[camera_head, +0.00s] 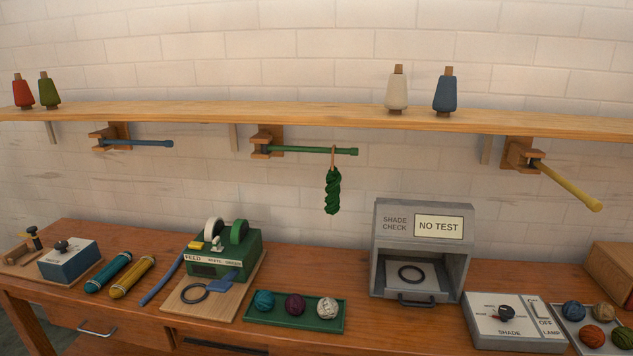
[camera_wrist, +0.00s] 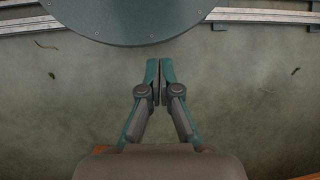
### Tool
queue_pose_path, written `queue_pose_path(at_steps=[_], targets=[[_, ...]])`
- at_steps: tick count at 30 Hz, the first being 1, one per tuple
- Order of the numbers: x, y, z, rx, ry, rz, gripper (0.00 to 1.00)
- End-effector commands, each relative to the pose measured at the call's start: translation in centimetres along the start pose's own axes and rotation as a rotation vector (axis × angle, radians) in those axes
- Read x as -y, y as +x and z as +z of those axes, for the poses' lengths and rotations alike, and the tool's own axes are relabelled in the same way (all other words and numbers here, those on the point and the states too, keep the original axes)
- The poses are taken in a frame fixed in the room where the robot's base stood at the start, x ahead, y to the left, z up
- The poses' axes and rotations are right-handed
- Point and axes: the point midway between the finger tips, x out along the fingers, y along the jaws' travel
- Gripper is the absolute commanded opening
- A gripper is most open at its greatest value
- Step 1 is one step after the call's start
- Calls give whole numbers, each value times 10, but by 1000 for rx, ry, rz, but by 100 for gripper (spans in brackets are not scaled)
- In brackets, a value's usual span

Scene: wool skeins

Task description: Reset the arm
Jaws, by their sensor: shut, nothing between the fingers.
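My gripper (camera_wrist: 159,72) shows in the wrist view with its two teal-tipped fingers together and nothing between them. It points over a grey-green floor (camera_wrist: 70,110), close to a round dark teal disc (camera_wrist: 135,18) at the top of that view. No part of the arm shows in the head view. A green skein (camera_head: 333,192) hangs by a loop from the green peg (camera_head: 300,150) under the shelf.
A blue peg (camera_head: 140,143) is bare; a yellow peg (camera_head: 570,186) juts outward at right. The wooden bench (camera_head: 130,325) holds a green machine (camera_head: 235,252), a shade-check box (camera_head: 420,222), a yarn-ball tray (camera_head: 295,323) and a control panel (camera_head: 495,328). Cones stand on the shelf (camera_head: 250,113).

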Motion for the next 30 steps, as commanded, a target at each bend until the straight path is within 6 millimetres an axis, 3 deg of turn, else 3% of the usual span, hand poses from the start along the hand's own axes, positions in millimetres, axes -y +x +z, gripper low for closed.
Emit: queue_pose_path(at_steps=[3, 9, 20, 30], targets=[[2, 22, 18, 39, -46, 77, 0], [-1, 40, 42, 81, -103, 182, 0], [6, -30, 78, 78, -96, 172, 0], [16, -114, 127, 79, -96, 171, 0]])
